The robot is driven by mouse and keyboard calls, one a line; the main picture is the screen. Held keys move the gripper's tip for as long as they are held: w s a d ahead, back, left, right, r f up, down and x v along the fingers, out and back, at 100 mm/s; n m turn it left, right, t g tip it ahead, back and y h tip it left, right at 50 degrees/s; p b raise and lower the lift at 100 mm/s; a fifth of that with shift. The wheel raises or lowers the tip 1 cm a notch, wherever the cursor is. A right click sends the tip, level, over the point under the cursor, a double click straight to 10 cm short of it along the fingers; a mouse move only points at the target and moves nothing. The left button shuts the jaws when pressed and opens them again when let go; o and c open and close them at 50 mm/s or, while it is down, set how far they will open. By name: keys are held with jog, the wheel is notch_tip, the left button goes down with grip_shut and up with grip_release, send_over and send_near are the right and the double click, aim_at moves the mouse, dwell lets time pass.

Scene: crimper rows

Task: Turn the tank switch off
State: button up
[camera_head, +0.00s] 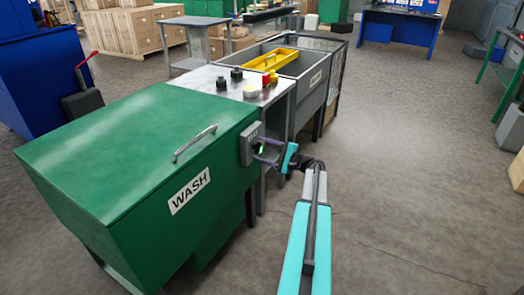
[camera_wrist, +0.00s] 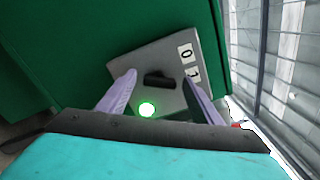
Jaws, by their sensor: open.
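The tank switch is a black knob (camera_wrist: 160,79) on a grey switch box (camera_wrist: 140,58), fixed to the green WASH tank (camera_head: 130,150). Labels 0 and 1 (camera_wrist: 190,62) are to the right of the knob, and its right end is nearer the 1. A green lamp (camera_wrist: 147,110) on the box is lit. In the head view the switch box (camera_head: 249,138) is on the tank's right side, and the knob is too small to make out. My gripper (camera_wrist: 158,80) is open, one finger on each side of the knob. I cannot tell whether they touch it.
The tank's lid is closed, with a metal handle (camera_head: 195,143). The floor (camera_head: 410,160) to the right is clear.

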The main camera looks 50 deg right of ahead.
jog(key=c, duration=1.1)
jog(key=shift+o, duration=0.2)
jog(key=shift+f+n+b, duration=0.15)
jog(key=shift+n+b, duration=0.25)
jog(key=shift+b, duration=0.25)
jog(key=n+b, duration=1.1)
jog(key=b, duration=0.3)
jog(key=shift+b, duration=0.3)
